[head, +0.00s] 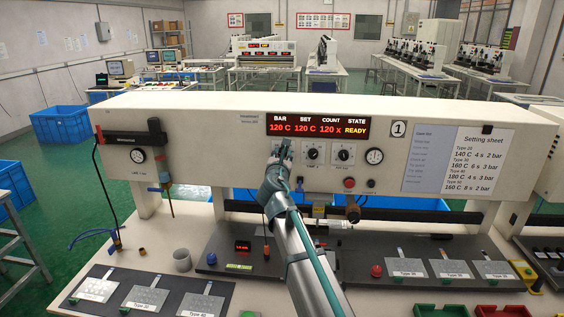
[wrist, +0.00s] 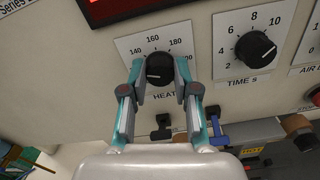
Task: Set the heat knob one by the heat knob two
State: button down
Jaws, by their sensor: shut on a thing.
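The black heat knob (wrist: 159,68) sits on a white dial plate marked HEAT in the wrist view, with 140, 160 and 180 readable around it. My gripper (wrist: 160,72) is shut on this knob, one finger at each side. The fingers cover part of the scale, and I cannot read the pointer surely. In the head view my gripper (head: 284,147) is at the panel under the left part of the red display (head: 318,126) and hides the knob. The display reads 120 C, 120 C, 120 and READY. I cannot identify a second heat knob.
The time knob (wrist: 255,50) is just right of the heat knob; another knob (head: 344,152) and a gauge (head: 374,156) lie further right. A setting sheet (head: 482,160) is on the panel's right. Levers hang below, and sample plates (head: 96,288) lie on the bench.

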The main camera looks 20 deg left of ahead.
jog(key=shift+d+f+m+b, duration=0.1)
jog(key=shift+m+b, duration=3.15)
jog(key=shift+m, duration=0.1)
jog(key=shift+f+m+b, duration=0.1)
jog(key=shift+m+b, duration=3.1)
jog(key=shift+m, duration=0.15)
jog(key=c, duration=0.9)
grip_release()
jog(key=shift+o, duration=0.2)
